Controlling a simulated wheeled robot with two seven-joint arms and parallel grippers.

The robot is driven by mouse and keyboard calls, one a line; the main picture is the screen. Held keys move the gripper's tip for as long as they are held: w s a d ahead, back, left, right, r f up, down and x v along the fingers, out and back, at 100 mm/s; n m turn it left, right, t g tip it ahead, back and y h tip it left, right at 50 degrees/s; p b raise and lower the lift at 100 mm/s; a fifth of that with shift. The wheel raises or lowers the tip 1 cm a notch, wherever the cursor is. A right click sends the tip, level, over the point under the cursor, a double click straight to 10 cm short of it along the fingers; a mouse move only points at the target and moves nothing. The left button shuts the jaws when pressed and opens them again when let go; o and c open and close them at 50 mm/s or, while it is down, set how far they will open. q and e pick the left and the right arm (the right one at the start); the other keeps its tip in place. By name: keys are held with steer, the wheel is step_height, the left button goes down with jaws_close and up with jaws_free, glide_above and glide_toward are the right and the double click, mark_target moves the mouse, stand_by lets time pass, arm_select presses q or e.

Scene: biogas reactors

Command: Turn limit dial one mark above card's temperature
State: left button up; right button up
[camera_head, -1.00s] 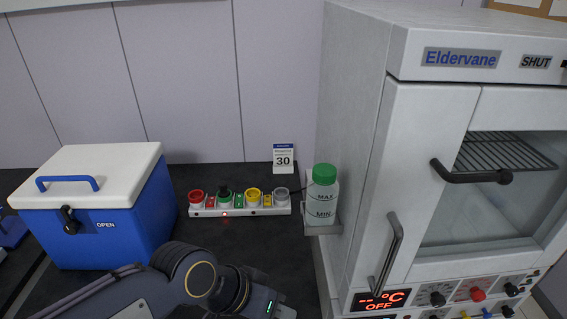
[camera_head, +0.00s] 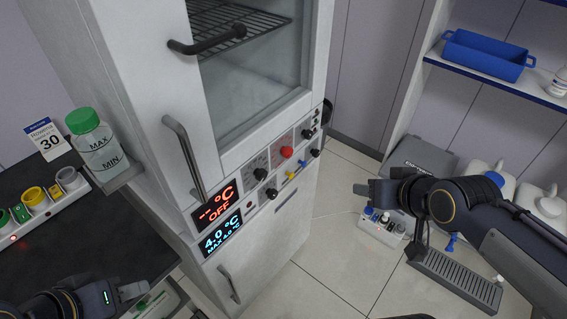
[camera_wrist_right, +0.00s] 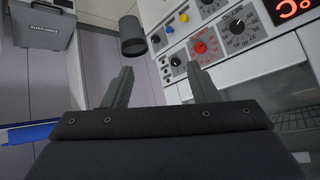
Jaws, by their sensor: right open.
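The card (camera_head: 46,138) stands upright at the left and reads 30. The oven's control panel carries a large black dial (camera_head: 259,173), a red dial (camera_head: 286,152) and a smaller black dial (camera_head: 307,133). In the right wrist view, the black dial (camera_wrist_right: 238,25) and red dial (camera_wrist_right: 200,47) have printed scales; I cannot read their settings or tell which is labelled limit. My right gripper (camera_wrist_right: 160,70) is open and empty, its tips apart from the panel; it also shows in the head view (camera_head: 365,190). My left gripper (camera_head: 130,292) is low at the left, its jaws unclear.
A door handle (camera_head: 185,158) juts out from the oven. A green-capped bottle (camera_head: 95,145) sits on a side shelf.

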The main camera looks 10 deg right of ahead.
steer(key=w+d+f+n+t+b, duration=0.1)
steer(key=w+f+t+b, duration=0.15)
steer(key=w, duration=0.35)
steer(key=w+d+f+n+t+b, duration=0.1)
steer(key=w+d+f+t+b, duration=0.15)
steer(key=w+b, duration=0.2)
steer(key=n+t+y+b, duration=0.1)
steer(key=n+y+b, duration=0.8)
glide_toward(290, 154)
steer(key=x, duration=0.9)
arm_select(q)
step_height(290, 154, down, 19)
steer(key=shift+s+a, duration=0.2)
steer(key=shift+a, duration=0.2)
steer(key=shift+f, duration=0.1)
arm_select(e)
steer(key=shift+c, duration=0.3)
